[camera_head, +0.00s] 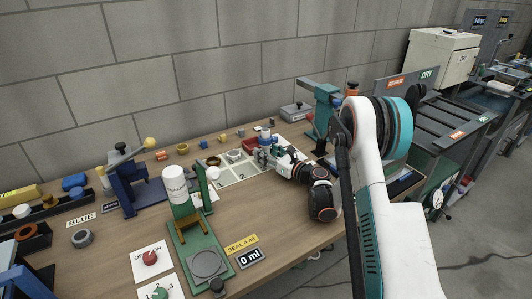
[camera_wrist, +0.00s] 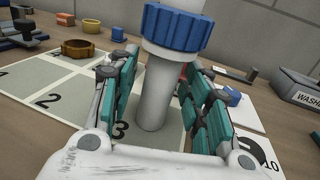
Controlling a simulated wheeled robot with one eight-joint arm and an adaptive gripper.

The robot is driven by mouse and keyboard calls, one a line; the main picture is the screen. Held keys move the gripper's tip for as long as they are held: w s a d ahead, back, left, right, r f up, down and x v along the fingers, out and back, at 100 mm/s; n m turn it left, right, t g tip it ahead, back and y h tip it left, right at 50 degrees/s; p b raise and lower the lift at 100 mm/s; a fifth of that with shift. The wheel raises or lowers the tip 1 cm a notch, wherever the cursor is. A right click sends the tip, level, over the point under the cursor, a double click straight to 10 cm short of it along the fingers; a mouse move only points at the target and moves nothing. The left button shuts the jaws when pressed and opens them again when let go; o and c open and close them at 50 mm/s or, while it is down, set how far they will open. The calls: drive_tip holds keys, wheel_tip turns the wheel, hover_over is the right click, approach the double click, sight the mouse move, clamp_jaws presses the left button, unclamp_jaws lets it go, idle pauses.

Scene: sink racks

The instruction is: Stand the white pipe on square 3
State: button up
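The white pipe (camera_wrist: 157,92) has a ribbed blue collar (camera_wrist: 178,27) near its upper part. In the wrist view it stands close to upright, slightly leaning in the picture, with its lower end on square 3 (camera_wrist: 105,145). My gripper (camera_wrist: 163,65) has one teal-padded finger on each side of the pipe, with narrow gaps showing, so it looks open around it. The pipe's top is cut off in the wrist view.
Square 2 (camera_wrist: 42,103) is bare, with a brass ring (camera_wrist: 77,48) beyond it. A grey washer bin (camera_wrist: 300,88) stands at the right. The head view shows a green seal press (camera_head: 190,225) at front left and a teal stand (camera_head: 322,100) behind my arm.

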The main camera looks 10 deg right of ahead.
drive_tip(key=shift+r, duration=0.15)
drive_tip(key=p+v, duration=0.2)
drive_tip(key=v, duration=0.9)
drive_tip(key=shift+s+d, duration=0.3)
drive_tip(key=shift+s, duration=0.2)
